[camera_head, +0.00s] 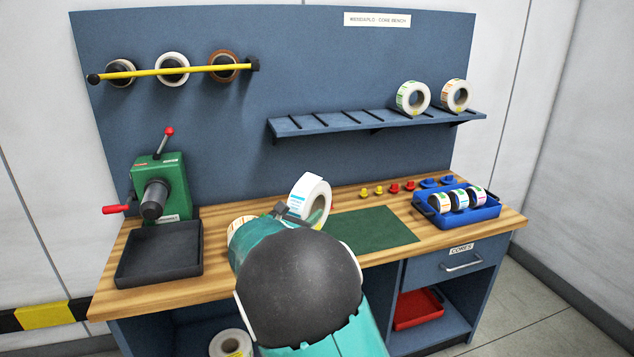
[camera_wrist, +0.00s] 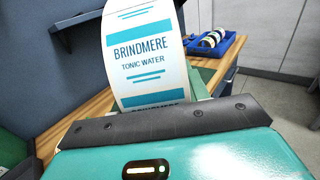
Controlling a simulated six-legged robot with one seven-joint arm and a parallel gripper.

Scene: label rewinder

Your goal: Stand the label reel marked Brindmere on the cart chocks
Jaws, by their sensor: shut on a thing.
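The Brindmere label reel (camera_head: 311,189) is white with blue print. In the wrist view the reel (camera_wrist: 146,55) fills the upper middle, and its face reads "Brindmere Tonic Water". My gripper (camera_head: 298,212) is shut on this reel over the front middle of the bench. The reel stands on edge, slightly tilted in the head view. The dark gripper edge (camera_wrist: 165,122) hides its lower part. I cannot tell how far it is above the bench top. No cart or cart chocks can be made out in either view.
The wooden bench (camera_head: 270,193) holds a green press (camera_head: 172,180), black tray (camera_head: 160,252), green mat (camera_head: 372,229) and blue tray (camera_head: 428,212) of reels. Another reel (camera_head: 236,228) is partly hidden behind my arm. A slatted shelf (camera_head: 340,122) carries two reels at right. Floor (camera_head: 545,305) is clear at right.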

